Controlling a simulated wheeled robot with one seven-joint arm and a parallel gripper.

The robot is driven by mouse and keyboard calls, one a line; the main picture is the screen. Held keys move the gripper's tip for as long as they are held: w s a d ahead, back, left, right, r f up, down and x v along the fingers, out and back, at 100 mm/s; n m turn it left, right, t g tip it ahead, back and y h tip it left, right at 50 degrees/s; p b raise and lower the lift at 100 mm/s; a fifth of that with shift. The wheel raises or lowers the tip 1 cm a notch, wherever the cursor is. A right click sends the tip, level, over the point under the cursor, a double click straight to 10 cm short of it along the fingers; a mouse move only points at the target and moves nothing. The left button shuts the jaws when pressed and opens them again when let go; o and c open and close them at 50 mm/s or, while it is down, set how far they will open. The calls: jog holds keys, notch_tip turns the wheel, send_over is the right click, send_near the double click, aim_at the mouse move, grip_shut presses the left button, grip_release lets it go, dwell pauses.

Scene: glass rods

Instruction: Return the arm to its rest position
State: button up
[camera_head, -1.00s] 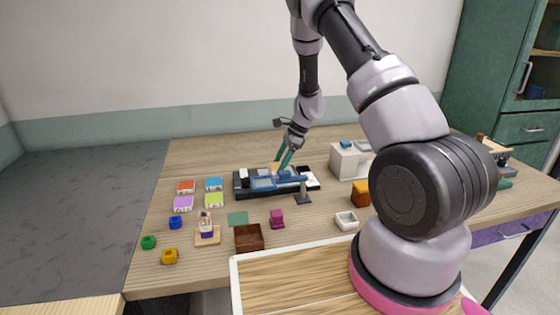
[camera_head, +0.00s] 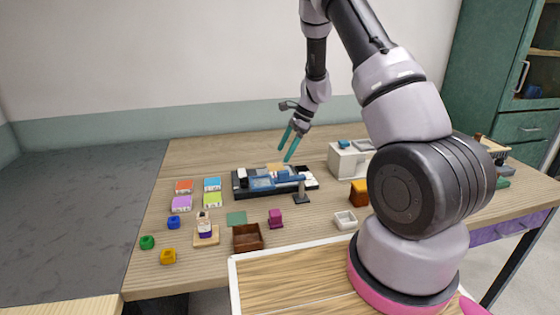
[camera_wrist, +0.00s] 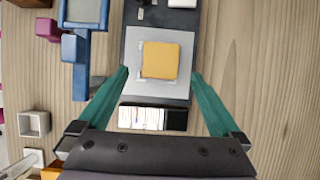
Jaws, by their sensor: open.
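My gripper (camera_head: 287,157) is open and empty, with its teal fingers above the right part of the black tray (camera_head: 240,192) on the table. In the wrist view my gripper (camera_wrist: 165,85) has its fingers spread wide on either side of the tray, with nothing between them touching. Below it lies a yellow-orange square (camera_wrist: 161,60) on a pale grey plate (camera_wrist: 176,90). The square also shows in the head view (camera_head: 276,168), just under the fingertips. A blue fixture (camera_head: 263,183) sits at the front of the tray.
A white box-like unit (camera_head: 347,161) stands right of the tray. A small dark-based post (camera_head: 301,195), a brown open box (camera_head: 247,238), a magenta block (camera_head: 275,219) and a white open cup (camera_head: 345,220) stand in front. Coloured blocks are at left.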

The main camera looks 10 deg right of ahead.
jog(key=s+d+r+n+t, duration=0.1)
jog(key=s+r+n, duration=0.3)
jog(key=r, duration=0.8)
jog(key=s+r+n+t, duration=0.1)
jog(key=s+r+n, duration=0.1)
jog(key=s+r, duration=0.75)
jog(key=s+r+n+t+h, duration=0.1)
jog(key=s+r+n+t, duration=0.1)
jog(key=s+r+n, duration=0.2)
jog(key=s+d+r+n+t+h, duration=0.1)
jog(key=s+r+n+t+h, duration=0.1)
jog(key=s+r, duration=0.6)
jog(key=s+n+t, duration=0.1)
jog(key=s+n, duration=0.1)
jog(key=s, duration=0.2)
jog(key=shift+s+d+r, duration=0.2)
jog(key=shift+s+r, duration=0.05)
